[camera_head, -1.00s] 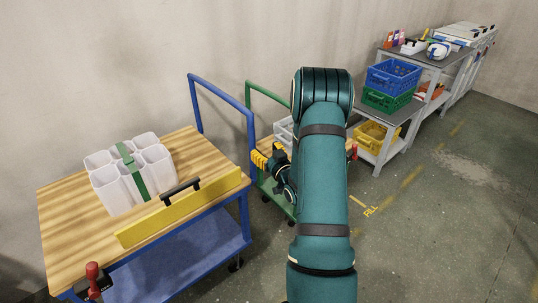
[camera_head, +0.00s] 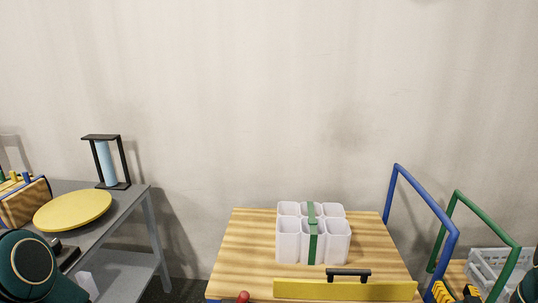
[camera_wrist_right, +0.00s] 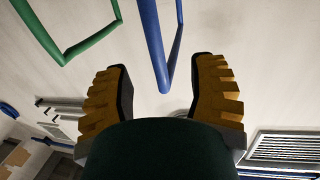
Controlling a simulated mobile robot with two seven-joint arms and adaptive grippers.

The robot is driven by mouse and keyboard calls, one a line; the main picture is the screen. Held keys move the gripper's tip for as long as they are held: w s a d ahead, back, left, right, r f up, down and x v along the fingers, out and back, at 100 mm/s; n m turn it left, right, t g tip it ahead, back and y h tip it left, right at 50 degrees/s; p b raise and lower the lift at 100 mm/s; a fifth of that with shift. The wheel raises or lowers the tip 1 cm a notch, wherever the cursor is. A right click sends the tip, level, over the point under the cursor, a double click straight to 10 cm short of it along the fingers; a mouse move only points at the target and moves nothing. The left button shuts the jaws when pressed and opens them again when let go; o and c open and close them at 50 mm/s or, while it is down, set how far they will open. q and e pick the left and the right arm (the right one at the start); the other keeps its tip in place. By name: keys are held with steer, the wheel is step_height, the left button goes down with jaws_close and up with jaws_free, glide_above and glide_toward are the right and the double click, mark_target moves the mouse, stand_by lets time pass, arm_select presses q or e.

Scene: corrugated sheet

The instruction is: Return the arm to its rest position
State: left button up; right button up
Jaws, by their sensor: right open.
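My right gripper (camera_head: 444,293) shows only in part at the bottom right edge of the head view, its yellow fingers beside the blue cart handle. In the right wrist view my right gripper (camera_wrist_right: 163,85) is open, with its two ridged yellow fingers apart and nothing between them. Behind the fingers are a blue bar (camera_wrist_right: 153,45) and a green bar (camera_wrist_right: 90,42). A rounded dark teal part of my left arm (camera_head: 35,268) fills the bottom left corner of the head view. My left gripper is not visible.
A wooden-topped cart (camera_head: 245,245) bears white square cups (camera_head: 288,240) bound by a green band (camera_head: 312,245). A yellow board with a black handle (camera_head: 345,288) edges its front. Behind the right gripper is a white crate (camera_head: 488,262). A grey table (camera_head: 130,205) holds a yellow disc (camera_head: 72,210).

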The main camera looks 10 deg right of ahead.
steer(key=w+a+f+g+y, duration=0.25)
steer(key=a+f, duration=0.45)
steer(key=a, duration=0.5)
steer(key=w+a+f+g+y, duration=0.2)
steer(key=a+f+g+y, duration=0.3)
steer(key=a, duration=0.6)
steer(key=s+a+f+n+g+y, duration=0.1)
steer(key=s+a+f+g, duration=0.1)
steer(key=s+a, duration=0.2)
steer(key=s+a+f+n+g+y, duration=0.1)
steer(key=s+a, duration=0.3)
steer(key=a, duration=0.7)
steer(key=s+a+f+n+g+y, duration=0.1)
steer(key=s+a+f+g, duration=0.2)
steer(key=s+a, duration=0.2)
steer(key=a, duration=0.3)
steer(key=shift+f+n, duration=0.15)
steer(key=shift+n, duration=0.15)
